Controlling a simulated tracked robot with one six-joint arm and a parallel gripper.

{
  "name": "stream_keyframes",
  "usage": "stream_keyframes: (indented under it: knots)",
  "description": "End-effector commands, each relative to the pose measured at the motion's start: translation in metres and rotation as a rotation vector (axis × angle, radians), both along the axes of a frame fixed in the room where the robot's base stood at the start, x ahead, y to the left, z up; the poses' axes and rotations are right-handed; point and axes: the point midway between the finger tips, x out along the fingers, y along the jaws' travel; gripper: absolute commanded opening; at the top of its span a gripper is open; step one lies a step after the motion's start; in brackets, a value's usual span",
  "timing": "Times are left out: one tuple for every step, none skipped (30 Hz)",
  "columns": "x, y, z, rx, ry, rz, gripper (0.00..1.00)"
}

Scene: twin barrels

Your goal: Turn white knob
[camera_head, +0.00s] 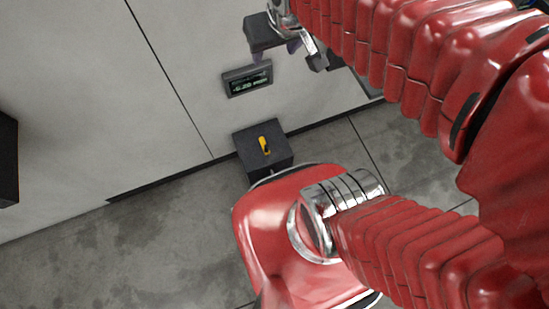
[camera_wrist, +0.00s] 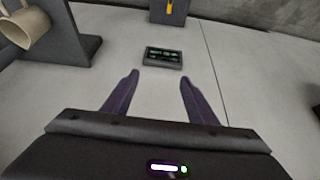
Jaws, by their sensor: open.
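No part that is clearly a white knob shows in either view. A pale beige cylindrical piece (camera_wrist: 27,30) sticks out of a dark grey bracket (camera_wrist: 66,42) at the upper left of the wrist view; I cannot tell if it is the knob. My gripper (camera_wrist: 159,77) is open, its two purple fingers apart with nothing between them. The beige piece is left of the fingers, apart from them. In the head view, my gripper (camera_head: 276,51) is at the top, by the pale wall, partly covered by my red arm. The beige piece is not visible there.
A small display (camera_head: 247,79) is on the wall near the gripper; it also shows beyond the fingers in the wrist view (camera_wrist: 163,57). A dark box (camera_head: 250,147) with a yellow handle (camera_head: 265,145) stands by the wall's base. A dark object (camera_head: 7,160) is at far left.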

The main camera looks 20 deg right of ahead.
Motion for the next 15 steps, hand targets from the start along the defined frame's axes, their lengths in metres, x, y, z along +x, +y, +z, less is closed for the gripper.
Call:
stream_keyframes:
  knots:
    - [0.008,-0.001,-0.007,-0.002,0.012,-0.002,0.53]
    - [0.013,-0.002,-0.011,-0.004,0.018,-0.002,0.53]
    - [0.019,-0.003,-0.016,-0.006,0.022,-0.003,0.53]
    - [0.024,-0.004,-0.02,-0.008,0.028,-0.004,0.53]
    - [0.028,-0.004,-0.025,-0.008,0.033,-0.005,0.53]
    - [0.034,-0.005,-0.031,-0.01,0.038,-0.007,0.53]
    - [0.038,-0.006,-0.035,-0.011,0.043,-0.006,0.53]
    - [0.043,-0.007,-0.039,-0.013,0.046,-0.007,0.53]
    - [0.049,-0.008,-0.046,-0.014,0.053,-0.008,0.53]
    - [0.053,-0.008,-0.051,-0.015,0.058,-0.009,0.53]
    - [0.057,-0.009,-0.056,-0.016,0.061,-0.009,0.53]
    - [0.062,-0.01,-0.063,-0.018,0.068,-0.01,0.53]
    - [0.066,-0.011,-0.068,-0.019,0.072,-0.01,0.53]
    - [0.07,-0.011,-0.073,-0.019,0.076,-0.011,0.53]
    - [0.075,-0.012,-0.08,-0.02,0.082,-0.012,0.53]
